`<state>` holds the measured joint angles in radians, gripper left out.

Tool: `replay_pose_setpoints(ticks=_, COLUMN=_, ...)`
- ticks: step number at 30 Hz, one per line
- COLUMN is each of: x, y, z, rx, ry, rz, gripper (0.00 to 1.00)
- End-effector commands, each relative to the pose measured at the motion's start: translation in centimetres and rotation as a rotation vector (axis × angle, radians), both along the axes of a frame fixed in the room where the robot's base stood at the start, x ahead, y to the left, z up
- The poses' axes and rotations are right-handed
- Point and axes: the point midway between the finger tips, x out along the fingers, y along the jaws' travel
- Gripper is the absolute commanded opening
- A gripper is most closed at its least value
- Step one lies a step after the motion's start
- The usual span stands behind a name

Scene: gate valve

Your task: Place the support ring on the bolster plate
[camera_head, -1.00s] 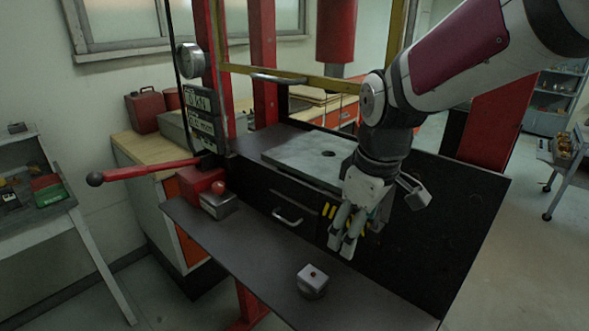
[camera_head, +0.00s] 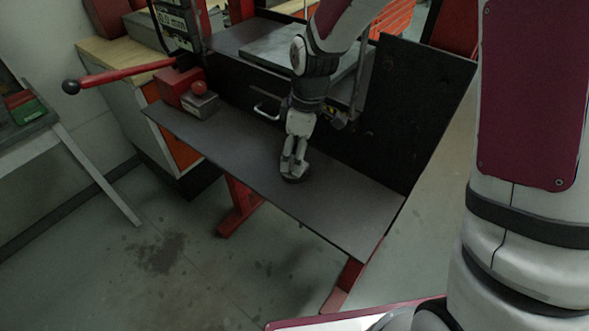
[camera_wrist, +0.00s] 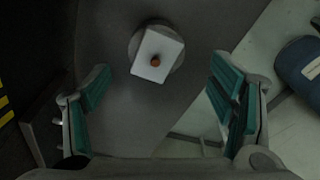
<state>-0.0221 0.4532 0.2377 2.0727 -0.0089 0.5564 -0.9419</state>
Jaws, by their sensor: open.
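A round grey piece (camera_wrist: 134,44), which I take to be the support ring, lies on the dark front shelf in the wrist view. The grey bolster plate (camera_head: 265,45) lies on the press bed behind, partly hidden by my arm.
A red-knobbed box (camera_head: 201,103) stands at the shelf's (camera_head: 240,155) left end, with a long red lever (camera_head: 125,73) beyond. A dark upright panel (camera_head: 410,110) rises behind the shelf's right part. The shelf's middle left is bare.

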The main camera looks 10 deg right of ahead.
Motion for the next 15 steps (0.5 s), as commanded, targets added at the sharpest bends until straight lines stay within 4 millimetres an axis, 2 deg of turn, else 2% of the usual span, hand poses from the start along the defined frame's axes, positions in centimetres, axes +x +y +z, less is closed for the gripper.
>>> replay_pose_setpoints(ticks=7, x=0.0, y=0.1, z=-1.5, rx=0.0, ry=0.002, rz=0.0, gripper=0.77)
replay_pose_setpoints(ticks=15, x=0.4, y=0.3, z=-4.8, rx=-0.001, ry=0.004, rz=0.0, gripper=0.77)
